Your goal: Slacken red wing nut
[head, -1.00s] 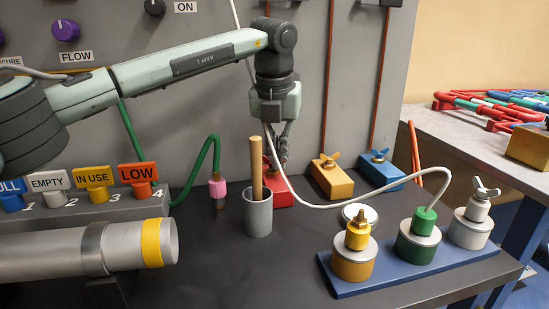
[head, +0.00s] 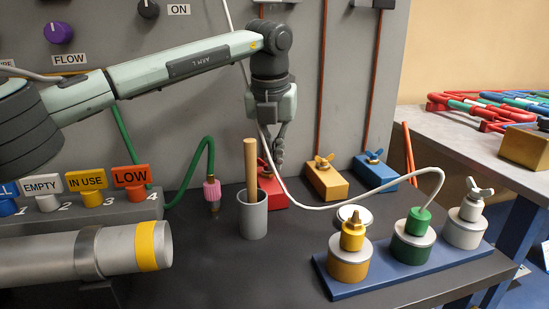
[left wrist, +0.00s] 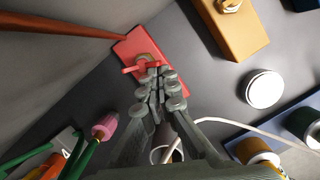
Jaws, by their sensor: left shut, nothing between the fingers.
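The red block (head: 275,196) stands on the dark bench against the grey panel, in a row with a yellow and a blue block. Its red wing nut (left wrist: 134,70) shows in the left wrist view, partly hidden behind my fingers. My left gripper (head: 279,164) points down at the red block, its fingertips close to the nut. In the left wrist view the fingers (left wrist: 157,78) are together and empty, overlapping the nut's right side. I cannot tell whether they touch it. My right gripper is not in view.
A grey cup (head: 254,220) with a wooden handle stands in front of the red block. A white cable (head: 330,207) runs past the gripper to a green fitting. The yellow block (head: 327,184) and blue block (head: 376,178) stand to the right. A pink-tipped green hose (head: 212,192) is left.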

